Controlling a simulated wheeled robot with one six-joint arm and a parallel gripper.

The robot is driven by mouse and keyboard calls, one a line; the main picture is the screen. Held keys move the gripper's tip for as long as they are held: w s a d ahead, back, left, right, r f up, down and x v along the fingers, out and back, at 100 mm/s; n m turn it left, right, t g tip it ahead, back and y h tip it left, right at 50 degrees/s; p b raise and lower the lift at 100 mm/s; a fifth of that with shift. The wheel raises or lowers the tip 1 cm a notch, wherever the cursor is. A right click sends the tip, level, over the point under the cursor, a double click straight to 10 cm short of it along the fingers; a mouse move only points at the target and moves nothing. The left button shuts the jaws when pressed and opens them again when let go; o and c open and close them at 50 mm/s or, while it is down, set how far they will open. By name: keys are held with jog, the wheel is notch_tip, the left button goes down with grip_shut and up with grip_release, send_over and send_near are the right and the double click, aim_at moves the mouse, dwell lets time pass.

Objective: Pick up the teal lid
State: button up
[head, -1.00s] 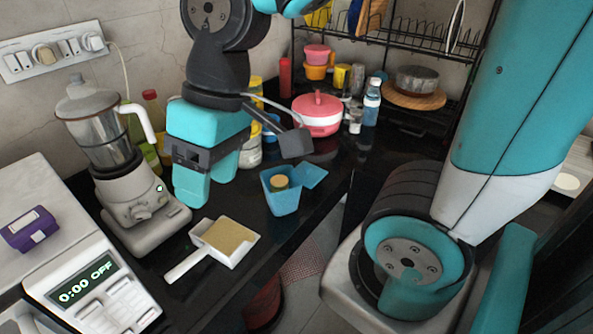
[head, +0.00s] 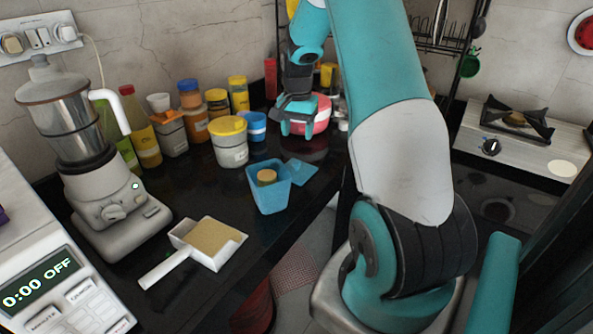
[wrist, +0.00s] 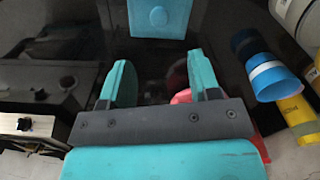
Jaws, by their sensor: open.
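The teal lid (head: 301,172) is a small flat square at the right rear side of the light-blue open container (head: 270,195); I cannot tell whether they are joined. The container stands on the black counter with a round tan piece inside. In the wrist view a flat teal square, apparently the lid (wrist: 160,20), shows at the top centre, cut off by the frame edge. My gripper (head: 297,130) is farther back than the lid, in front of the pink pot. In the wrist view my gripper (wrist: 161,80) is open with nothing between its fingers.
The pink pot (head: 321,115) is close behind my gripper. Several jars and the yellow-lidded tub (head: 230,142) stand to the left. A scoop (head: 205,243) and the blender (head: 85,150) are in front left. The stove (head: 525,140) is at right.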

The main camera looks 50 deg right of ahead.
aim_at(297, 161)
jog(key=f+p, duration=0.1)
jog(key=f, duration=0.3)
jog(key=f+p, duration=0.1)
jog(key=f, duration=0.4)
jog(key=shift+a+f, duration=0.2)
jog(key=shift+f, duration=0.05)
jog(key=shift+c, duration=0.5)
jog(key=c, duration=0.9)
